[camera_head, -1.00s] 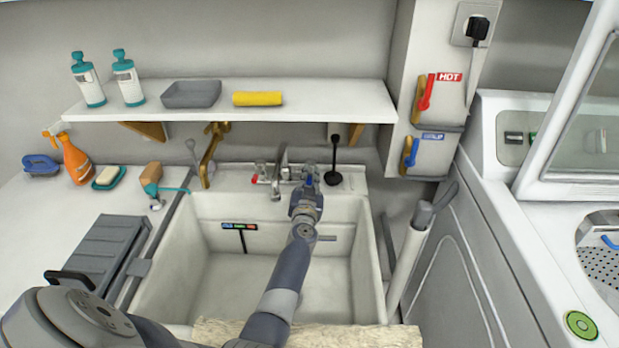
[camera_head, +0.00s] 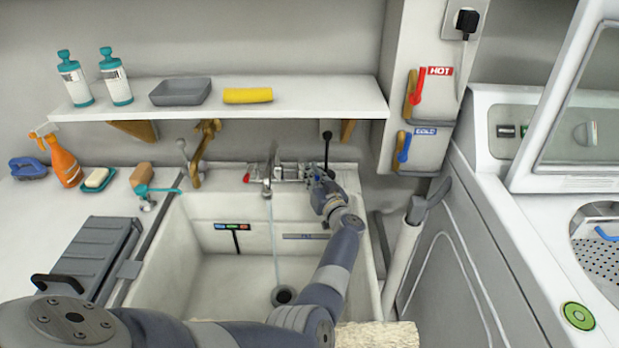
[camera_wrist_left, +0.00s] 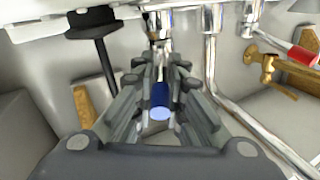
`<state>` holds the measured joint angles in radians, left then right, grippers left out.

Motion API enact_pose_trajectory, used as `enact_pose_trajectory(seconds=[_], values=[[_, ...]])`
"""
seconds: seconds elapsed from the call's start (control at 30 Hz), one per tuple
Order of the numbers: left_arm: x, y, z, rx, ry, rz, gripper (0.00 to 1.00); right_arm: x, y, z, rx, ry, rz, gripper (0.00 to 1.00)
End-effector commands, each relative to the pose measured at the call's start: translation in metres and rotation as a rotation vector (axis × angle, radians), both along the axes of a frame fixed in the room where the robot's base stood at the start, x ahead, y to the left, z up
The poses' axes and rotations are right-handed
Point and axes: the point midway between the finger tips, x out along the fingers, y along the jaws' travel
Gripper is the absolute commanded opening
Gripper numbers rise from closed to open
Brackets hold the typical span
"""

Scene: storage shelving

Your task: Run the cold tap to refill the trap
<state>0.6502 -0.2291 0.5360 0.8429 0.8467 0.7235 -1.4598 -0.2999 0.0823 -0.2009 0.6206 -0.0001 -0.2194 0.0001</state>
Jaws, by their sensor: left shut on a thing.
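My left gripper (camera_head: 319,178) reaches over the sink (camera_head: 172,245) to the right side of the chrome mixer (camera_head: 290,172). It is shut on the blue cold tap handle (camera_wrist_left: 160,96), which shows between the fingers in the left wrist view (camera_wrist_left: 158,75). The red hot tap handle (camera_head: 246,177) is free at the left end of the mixer. A thin stream of water (camera_head: 275,235) runs from the spout (camera_head: 266,188) down to the dark drain (camera_head: 283,295). My right gripper is not in view.
A black plunger-like tool (camera_head: 326,150) stands close behind the gripper. A shelf (camera_head: 225,112) with bottles, a tray and a yellow roll hangs above. Red hot and blue cold wall levers (camera_head: 403,147) are at the right. A brass tap (camera_head: 203,150) stands left.

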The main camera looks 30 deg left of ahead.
Motion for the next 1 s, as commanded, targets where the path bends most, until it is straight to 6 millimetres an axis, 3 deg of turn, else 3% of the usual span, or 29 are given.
enact_pose_trajectory(seconds=[0.27,0.3,0.37,0.4,0.77,1.0], values=[[0.0,0.0,0.0,-0.001,0.001,0.001,0.0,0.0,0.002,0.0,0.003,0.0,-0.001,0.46],[0.0,0.0,0.0,-0.001,0.001,0.001,0.16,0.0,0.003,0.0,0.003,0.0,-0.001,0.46],[0.0,0.0,0.0,-0.001,0.001,0.001,0.29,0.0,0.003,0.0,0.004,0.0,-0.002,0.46],[0.0,0.0,0.0,-0.002,0.001,0.0,0.31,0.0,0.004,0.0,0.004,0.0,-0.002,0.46],[0.0,0.001,0.0,0.0,0.001,-0.005,0.31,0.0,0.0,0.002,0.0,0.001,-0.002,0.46],[-0.007,0.008,0.002,0.004,0.002,-0.092,0.31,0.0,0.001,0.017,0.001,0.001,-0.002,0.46]])
